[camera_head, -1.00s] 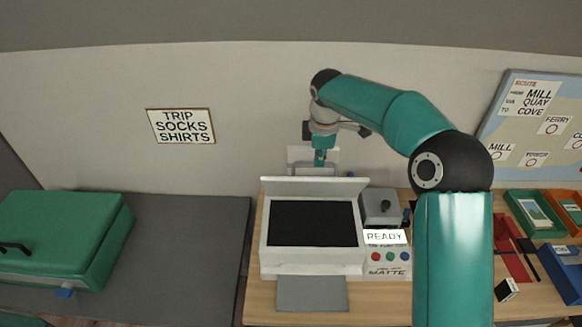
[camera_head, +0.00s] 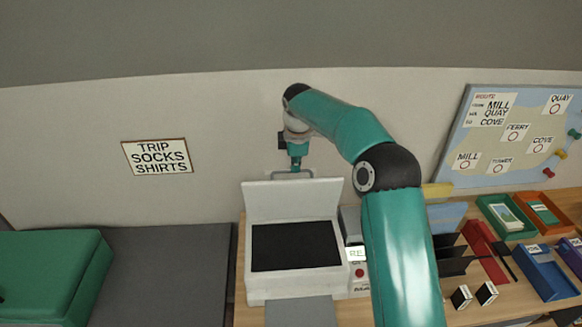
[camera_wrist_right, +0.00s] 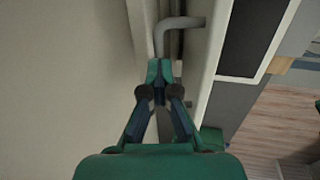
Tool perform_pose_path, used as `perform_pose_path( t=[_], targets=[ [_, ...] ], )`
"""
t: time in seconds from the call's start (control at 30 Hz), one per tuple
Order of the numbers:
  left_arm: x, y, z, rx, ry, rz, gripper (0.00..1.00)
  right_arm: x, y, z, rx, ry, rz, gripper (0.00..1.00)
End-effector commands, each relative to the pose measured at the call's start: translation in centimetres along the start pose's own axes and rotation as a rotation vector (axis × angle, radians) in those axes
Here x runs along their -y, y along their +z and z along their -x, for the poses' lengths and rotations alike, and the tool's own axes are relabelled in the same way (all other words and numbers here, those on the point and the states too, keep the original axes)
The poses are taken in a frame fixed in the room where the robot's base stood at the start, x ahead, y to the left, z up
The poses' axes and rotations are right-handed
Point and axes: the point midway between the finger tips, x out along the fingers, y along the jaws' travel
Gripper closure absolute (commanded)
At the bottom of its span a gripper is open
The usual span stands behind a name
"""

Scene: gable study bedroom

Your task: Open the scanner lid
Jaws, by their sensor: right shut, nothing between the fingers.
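The scanner (camera_head: 296,284) stands on the desk with its dark glass (camera_head: 295,246) uncovered. Its pale lid (camera_head: 292,200) is raised along the back edge, its inner face towards me. A grey bar handle (camera_head: 308,172) shows at the lid's top edge; it also shows in the right wrist view (camera_wrist_right: 183,23). My right gripper (camera_head: 295,166) is shut and empty, pointing down behind the lid at the handle. In the right wrist view its fingertips (camera_wrist_right: 160,70) are close to the handle's end; I cannot tell whether they touch. My left gripper is out of view.
The wall (camera_head: 215,115) is close behind the scanner. My right arm covers part of the control panel (camera_head: 358,270). Trays (camera_head: 505,222), dark upright dividers (camera_head: 450,258) and small blocks (camera_head: 461,297) crowd the desk's right side. A green case (camera_head: 50,275) lies at left.

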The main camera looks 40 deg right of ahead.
Motion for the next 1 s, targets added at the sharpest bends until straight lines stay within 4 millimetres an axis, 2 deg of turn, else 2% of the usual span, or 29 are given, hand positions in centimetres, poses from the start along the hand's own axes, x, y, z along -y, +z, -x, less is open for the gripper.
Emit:
perform_pose_path(
  t=[0.03, 0.23, 0.27, 1.0],
  targets=[
    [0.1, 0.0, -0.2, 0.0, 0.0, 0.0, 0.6, 1.1, 0.0, -1.9, 0.01, -0.045, 0.005, 0.99],
    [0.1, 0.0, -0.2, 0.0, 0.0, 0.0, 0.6, 1.1, 0.0, -1.9, 0.01, -0.045, 0.006, 0.66],
    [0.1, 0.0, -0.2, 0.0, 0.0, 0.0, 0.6, 1.1, 0.1, -1.9, 0.011, -0.045, 0.005, 0.65],
    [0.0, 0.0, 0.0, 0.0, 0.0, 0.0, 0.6, 0.7, 0.0, -0.7, 0.008, -0.028, 0.006, 0.65]
  ],
)
